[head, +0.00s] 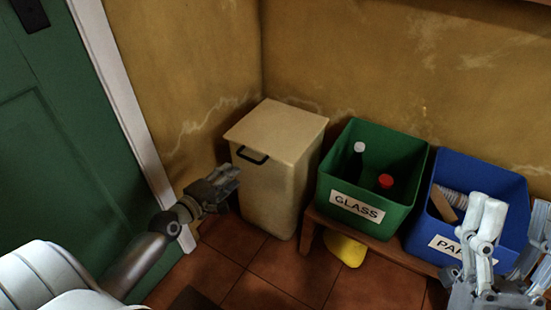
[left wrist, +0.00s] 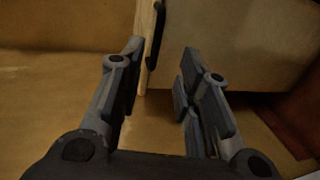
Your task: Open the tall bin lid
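The tall bin (head: 270,190) is beige and stands in the corner by the wall. Its lid (head: 277,130) lies flat and shut on top. A black handle (head: 252,155) is on the lid's front edge. My left gripper (head: 236,178) is just left of the bin, below handle height. In the left wrist view, my left gripper (left wrist: 163,65) has its fingers apart with nothing between them. The handle (left wrist: 157,35) and the bin's side (left wrist: 235,45) lie ahead of the fingers. My right gripper (head: 512,208) is open and empty at the lower right.
A green GLASS crate (head: 400,150) with bottles and a blue PAPER crate (head: 500,178) stand on a low wooden bench (head: 376,243), right of the bin. A yellow object (head: 345,249) lies below the bench. A green door (head: 60,130) is at left.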

